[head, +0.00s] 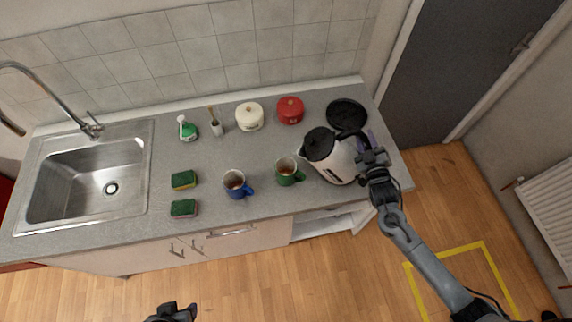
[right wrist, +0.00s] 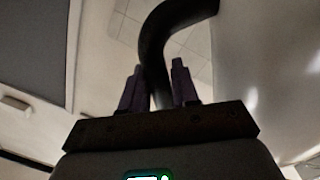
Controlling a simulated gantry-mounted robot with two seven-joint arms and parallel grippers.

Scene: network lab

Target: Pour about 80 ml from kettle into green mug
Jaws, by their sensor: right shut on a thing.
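The white and black kettle (head: 338,163) is off its round black base (head: 346,114) and appears tilted left, its spout close to the green mug (head: 286,176). My right gripper (head: 372,162) is shut on the kettle's handle. In the right wrist view, the dark curved handle (right wrist: 152,40) passes between the fingers (right wrist: 160,88), with the pale kettle body (right wrist: 265,70) beside it. The green mug stands upright on the counter with brown contents. No stream from the spout can be made out. My left gripper (head: 172,312) is at the bottom edge, partly cut off; its jaws are unclear.
A blue mug (head: 236,187) with brown contents stands left of the green mug. The sink (head: 85,185) is at left.

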